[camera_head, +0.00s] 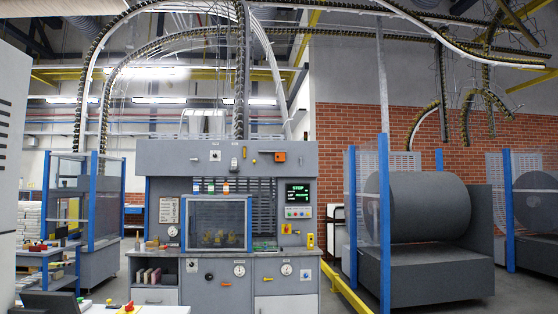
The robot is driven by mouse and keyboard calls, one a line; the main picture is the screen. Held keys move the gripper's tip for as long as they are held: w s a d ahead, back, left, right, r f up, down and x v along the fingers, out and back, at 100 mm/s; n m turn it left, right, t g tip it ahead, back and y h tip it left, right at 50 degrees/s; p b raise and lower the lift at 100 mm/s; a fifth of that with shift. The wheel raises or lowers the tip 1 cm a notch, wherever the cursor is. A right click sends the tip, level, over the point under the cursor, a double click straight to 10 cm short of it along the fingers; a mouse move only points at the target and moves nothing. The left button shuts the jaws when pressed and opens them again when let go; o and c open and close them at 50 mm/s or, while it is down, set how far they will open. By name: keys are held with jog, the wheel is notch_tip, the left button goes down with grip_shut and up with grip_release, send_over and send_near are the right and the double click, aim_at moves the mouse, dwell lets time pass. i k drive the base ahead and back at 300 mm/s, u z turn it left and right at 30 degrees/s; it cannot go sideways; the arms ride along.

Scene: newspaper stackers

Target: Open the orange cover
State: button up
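A small orange cover (280,157) sits on the upper right of the grey machine's front panel (165,155). It is small in the picture, and I cannot tell whether it is open or shut. Just left of it are a yellow lever-like part and a small white plate with a dark knob. My gripper is not in view, so its place relative to the cover does not show.
Below the panel are a clear-fronted box (217,223) with blue edges and a green-lit display (298,193). A counter with gauges juts forward. A yellow floor rail (345,290) and a blue-posted guard around a large grey roll (428,207) stand to the right.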

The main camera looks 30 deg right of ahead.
aim_at(280, 157)
jog(key=z, duration=0.15)
jog(key=i, duration=0.55)
jog(key=z, duration=0.7)
jog(key=i, duration=1.6)
jog(key=z, duration=0.6)
jog(key=i, duration=3.35)
jog(key=u, duration=0.35)
